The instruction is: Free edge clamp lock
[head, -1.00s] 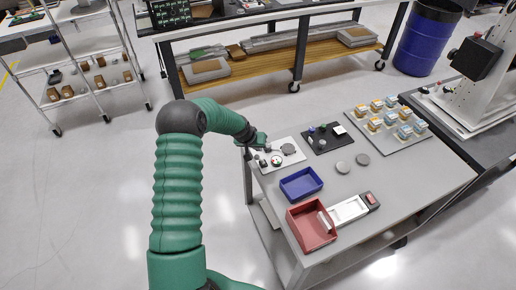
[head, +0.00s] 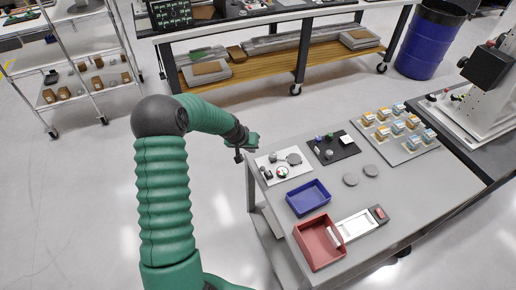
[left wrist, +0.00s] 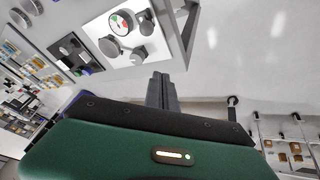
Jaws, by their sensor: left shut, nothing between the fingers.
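The white fixture plate (head: 270,160) lies at the table's far left corner. It carries a round dial gauge (head: 282,171), a grey disc (head: 294,158) and small grey knobs. It also shows upper left in the left wrist view (left wrist: 93,28), with a grey knob (left wrist: 109,47) and another knob (left wrist: 138,55) beside the gauge. I cannot tell which part is the edge clamp lock. My left gripper (head: 239,157) is shut and empty, just left of the plate, apart from it. Its closed fingers (left wrist: 161,78) show in the left wrist view. My right gripper is not in view.
A black plate with small parts (head: 345,150) lies right of the fixture. A blue tray (head: 307,197), a red bin (head: 320,243), two loose discs (head: 351,180) and a board of several small blocks (head: 405,150) share the table. Open floor lies left of the table.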

